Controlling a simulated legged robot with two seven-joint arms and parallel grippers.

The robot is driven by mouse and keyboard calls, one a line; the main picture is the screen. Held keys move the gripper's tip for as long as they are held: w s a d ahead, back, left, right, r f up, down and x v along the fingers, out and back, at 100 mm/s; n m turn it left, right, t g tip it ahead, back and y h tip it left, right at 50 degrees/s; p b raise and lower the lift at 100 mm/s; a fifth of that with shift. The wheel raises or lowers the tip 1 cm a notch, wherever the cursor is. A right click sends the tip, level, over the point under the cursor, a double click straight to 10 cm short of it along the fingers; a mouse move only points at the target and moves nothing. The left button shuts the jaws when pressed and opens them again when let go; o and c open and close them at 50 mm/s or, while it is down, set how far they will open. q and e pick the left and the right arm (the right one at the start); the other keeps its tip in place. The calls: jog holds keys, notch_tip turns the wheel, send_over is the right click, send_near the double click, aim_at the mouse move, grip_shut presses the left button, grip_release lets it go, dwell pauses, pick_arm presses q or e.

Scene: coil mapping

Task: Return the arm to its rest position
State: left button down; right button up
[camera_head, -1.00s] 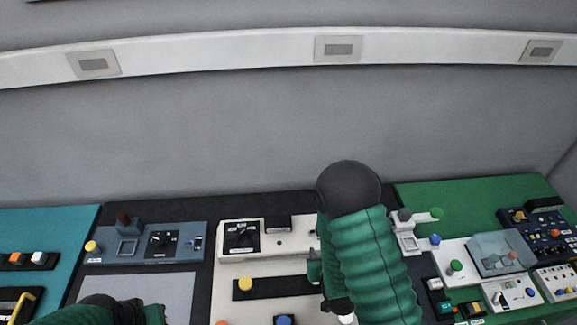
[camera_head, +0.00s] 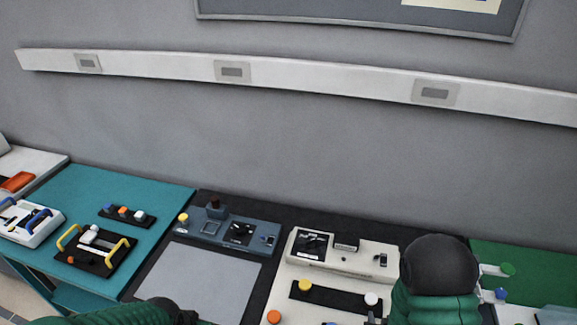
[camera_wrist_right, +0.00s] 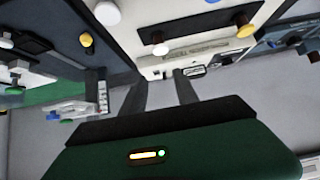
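My right arm (camera_head: 435,300), green with a black rounded joint, rises at the bottom right of the head view, in front of the white panel's right end. In the right wrist view my right gripper (camera_wrist_right: 160,80) shows two dark fingers apart with nothing between them. The white panel (camera_wrist_right: 210,48) shows beyond the fingertips. My left arm (camera_head: 100,316), green and black, shows only at the bottom left edge of the head view. Its gripper cannot be seen.
A white control panel (camera_head: 345,262) and a blue-grey panel (camera_head: 225,235) lie on the dark bench. A teal table (camera_head: 150,190) with yellow-handled devices is left; a green board (camera_head: 520,262) is right. A grey wall (camera_head: 300,140) with a white rail (camera_head: 330,80) stands behind.

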jog(key=s+a+r+n+g+y+b, duration=0.2)
jog(key=s+a+g+b, duration=0.3)
jog(key=s+g+b, duration=0.2)
jog(key=shift+s+n+b, duration=0.4)
jog(key=shift+s+b, duration=0.85)
